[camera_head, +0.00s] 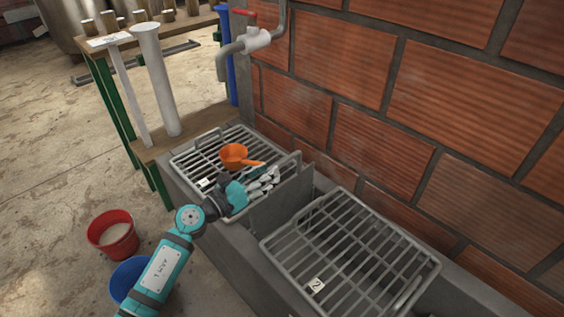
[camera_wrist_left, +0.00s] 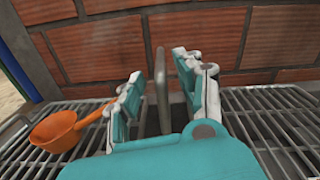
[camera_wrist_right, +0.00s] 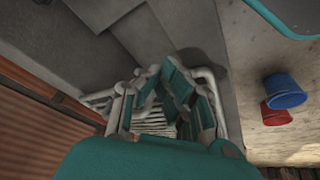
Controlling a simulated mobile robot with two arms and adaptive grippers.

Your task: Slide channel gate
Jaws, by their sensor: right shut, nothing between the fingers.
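The channel gate (camera_head: 284,206) is a grey upright plate standing across the concrete channel between two racks, with a looped handle on top. My left gripper (camera_head: 270,180) is beside the handle, over the inner end of the far rack. In the left wrist view, the fingers of my left gripper (camera_wrist_left: 163,82) are apart, with the upright grey handle bar (camera_wrist_left: 162,92) in the gap between them. Contact with the bar cannot be told. My right gripper (camera_wrist_right: 157,82) is shut and empty in the right wrist view; it does not show in the head view.
An orange scoop (camera_head: 233,155) lies on the far rack (camera_head: 190,160). The near rack (camera_head: 350,255), labelled 2, is empty. A brick wall (camera_head: 460,110) runs along the channel. A red bucket (camera_head: 113,240) and a blue bucket (camera_head: 128,275) stand on the floor at left.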

